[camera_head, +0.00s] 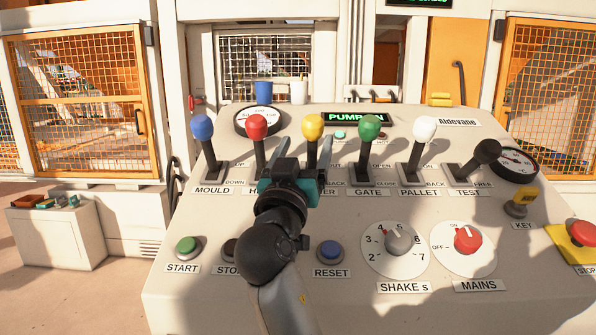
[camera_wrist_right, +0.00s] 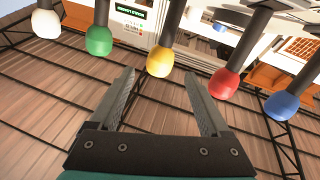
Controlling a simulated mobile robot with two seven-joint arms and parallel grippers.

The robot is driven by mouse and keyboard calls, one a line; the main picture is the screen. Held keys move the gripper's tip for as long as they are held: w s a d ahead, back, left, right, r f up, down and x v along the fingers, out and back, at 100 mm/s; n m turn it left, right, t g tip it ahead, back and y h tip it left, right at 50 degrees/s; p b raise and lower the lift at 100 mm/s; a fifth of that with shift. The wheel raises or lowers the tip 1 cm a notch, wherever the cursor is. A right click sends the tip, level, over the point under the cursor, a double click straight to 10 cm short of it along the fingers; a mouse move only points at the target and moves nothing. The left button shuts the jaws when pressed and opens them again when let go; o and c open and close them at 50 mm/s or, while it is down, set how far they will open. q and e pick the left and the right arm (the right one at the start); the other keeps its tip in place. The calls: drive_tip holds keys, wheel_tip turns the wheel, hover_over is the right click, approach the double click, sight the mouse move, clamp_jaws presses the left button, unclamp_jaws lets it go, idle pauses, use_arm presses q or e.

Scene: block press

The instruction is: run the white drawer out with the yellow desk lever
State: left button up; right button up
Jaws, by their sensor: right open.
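The yellow desk lever (camera_head: 312,127) stands in the row of levers on the desk, third from the left. Its ball also shows in the right wrist view (camera_wrist_right: 160,62), between and beyond the fingertips. My right gripper (camera_head: 306,143) is open, with its fingers pointing toward the yellow ball. In the right wrist view the open fingers (camera_wrist_right: 168,84) hold nothing, and the yellow ball looks clear of both. My gripper hides the lower part of the yellow lever and part of its label. I cannot pick out the white drawer. My left gripper is not in view.
Red (camera_head: 256,128) and blue levers (camera_head: 202,128) stand left of the yellow one; green (camera_head: 369,128), white (camera_head: 424,130) and black levers stand right. A lit "PUMP ON" display (camera_head: 354,117) sits behind. Buttons and dials (camera_head: 397,245) fill the desk's front.

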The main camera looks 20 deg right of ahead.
drive_tip(key=b+v, duration=0.1)
drive_tip(key=v, duration=0.4)
drive_tip(key=shift+s+f, duration=0.1)
idle(0.3)
